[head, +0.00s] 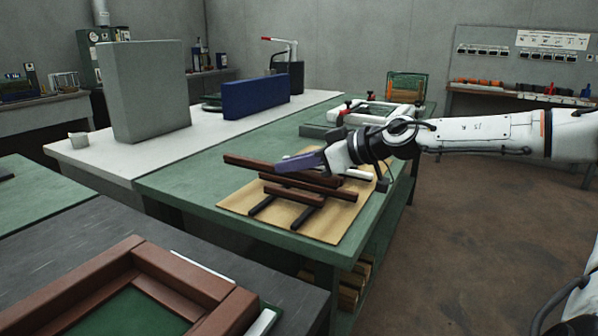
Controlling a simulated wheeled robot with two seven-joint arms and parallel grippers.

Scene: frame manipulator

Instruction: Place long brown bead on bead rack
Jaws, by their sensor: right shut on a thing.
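My right gripper (298,161) reaches in from the right over the green table and is shut on a long brown bead (243,162). The bead runs slanting from upper left to lower right, and the gripper covers part of it. Below is the bead rack (266,206), with dark bars on a tan board. Other brown beads (292,194) lie across the rack. The held bead is at or just above the rack; I cannot tell whether it touches. My left gripper is not in view.
The tan board (236,203) lies on the green table (180,186). A brown frame with a green panel (150,262) is on the dark table at front left. A grey block (145,92) and a blue block (256,97) stand behind. A white clamp frame (372,112) is at the back.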

